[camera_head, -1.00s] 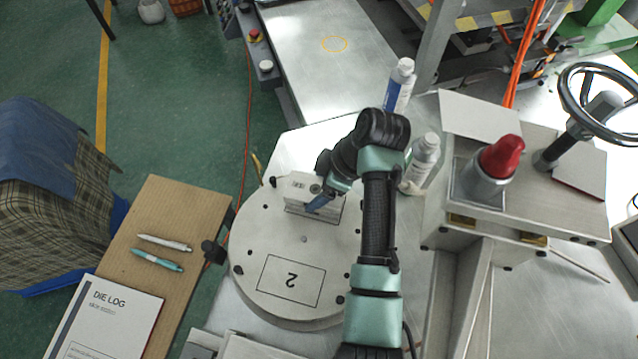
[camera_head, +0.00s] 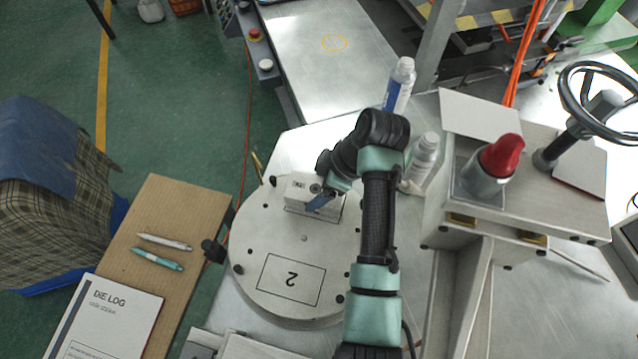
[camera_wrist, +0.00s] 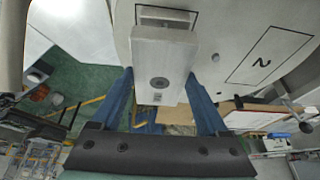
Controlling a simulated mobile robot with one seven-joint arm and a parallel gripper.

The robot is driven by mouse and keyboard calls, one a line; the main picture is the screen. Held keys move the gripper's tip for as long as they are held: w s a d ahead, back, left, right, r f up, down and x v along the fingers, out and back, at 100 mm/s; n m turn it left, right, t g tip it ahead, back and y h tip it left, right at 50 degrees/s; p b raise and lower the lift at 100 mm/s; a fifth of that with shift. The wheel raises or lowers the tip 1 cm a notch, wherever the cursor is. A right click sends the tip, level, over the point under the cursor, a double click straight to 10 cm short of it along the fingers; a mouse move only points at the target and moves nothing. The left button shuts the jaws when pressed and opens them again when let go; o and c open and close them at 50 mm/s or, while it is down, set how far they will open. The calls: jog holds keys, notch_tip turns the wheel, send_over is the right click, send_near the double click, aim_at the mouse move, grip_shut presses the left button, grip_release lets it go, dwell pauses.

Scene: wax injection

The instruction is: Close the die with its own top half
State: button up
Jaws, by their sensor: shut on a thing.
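A grey metal die block (camera_head: 297,188) with a small label and a round dark hole is at the far side of the round plate (camera_head: 262,245). My gripper (camera_head: 318,201) is shut on it with blue fingers on its two sides. In the wrist view the die block (camera_wrist: 164,62) sits between the fingers (camera_wrist: 160,98). A dark rectangular outline shows on the plate just beyond it. I cannot tell whether the block touches what lies under it, or whether a separate bottom half is there; the block and arm hide that spot.
The plate has a rectangle marked 2 (camera_head: 290,280) and dark studs at its rim. Two white bottles (camera_head: 400,85) (camera_head: 423,158) stand behind my arm. A press with a red-capped nozzle (camera_head: 500,158) and handwheel (camera_head: 600,100) stands right. A die log (camera_head: 105,315) and pens (camera_head: 160,258) lie left.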

jog(key=shift+f+b, duration=0.6)
jog(key=shift+f, duration=0.3)
jog(key=o, duration=1.6)
jog(key=shift+r, duration=0.1)
jog(key=v, duration=1)
jog(key=shift+d+r, duration=0.15)
jog(key=shift+r, duration=0.2)
jog(key=shift+s+d+r+p, duration=0.15)
jog(key=shift+d+r+p, duration=0.1)
jog(key=shift+r+p, duration=0.4)
jog(key=shift+f, duration=0.1)
